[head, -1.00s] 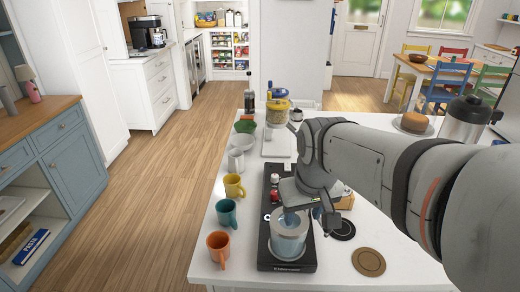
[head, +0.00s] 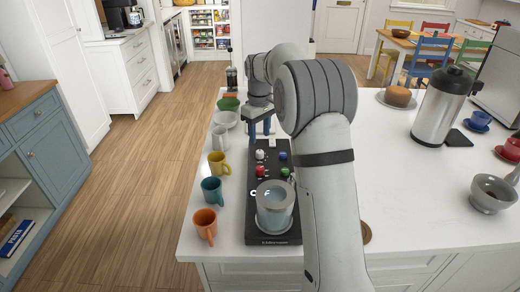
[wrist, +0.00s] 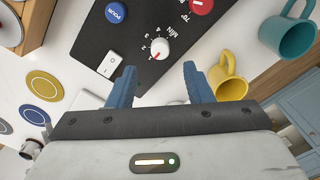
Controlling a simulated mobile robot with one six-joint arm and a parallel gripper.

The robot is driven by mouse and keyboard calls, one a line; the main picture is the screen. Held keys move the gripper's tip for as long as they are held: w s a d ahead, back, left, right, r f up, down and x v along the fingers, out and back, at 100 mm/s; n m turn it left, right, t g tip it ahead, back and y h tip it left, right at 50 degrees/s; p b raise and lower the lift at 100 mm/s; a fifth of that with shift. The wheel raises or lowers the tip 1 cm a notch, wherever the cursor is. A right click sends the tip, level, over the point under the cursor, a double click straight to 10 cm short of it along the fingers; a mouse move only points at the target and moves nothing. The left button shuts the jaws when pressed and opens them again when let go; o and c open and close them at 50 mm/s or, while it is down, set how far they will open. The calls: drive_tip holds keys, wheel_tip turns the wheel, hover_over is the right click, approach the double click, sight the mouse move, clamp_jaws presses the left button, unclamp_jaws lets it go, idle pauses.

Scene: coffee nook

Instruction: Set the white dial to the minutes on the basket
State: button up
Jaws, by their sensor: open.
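The white dial (wrist: 159,49) is on the black machine (wrist: 135,35), with "Min" and small numbers around it in the wrist view. A small red mark shows on its lower side; its exact setting is too small to tell. In the head view the white dial (head: 260,154) is near the machine's far end. My gripper (wrist: 156,80) is open and empty, its blue fingers pointing toward the dial and apart from it. My gripper (head: 259,128) shows just beyond the dial in the head view. A clear bluish vessel (head: 275,208) stands on the machine's near end. No minutes marking is readable on any basket.
Yellow (head: 219,165), teal (head: 212,189) and orange (head: 205,222) mugs line the machine's left. A steel flask (head: 440,100) stands right.

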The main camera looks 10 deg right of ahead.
sight(260, 152)
wheel_tip(260, 152, down, 7)
drive_tip(key=shift+r+p, duration=0.1)
drive_tip(key=shift+p, duration=0.2)
drive_tip(key=shift+c, duration=0.5)
drive_tip(key=c, duration=0.9)
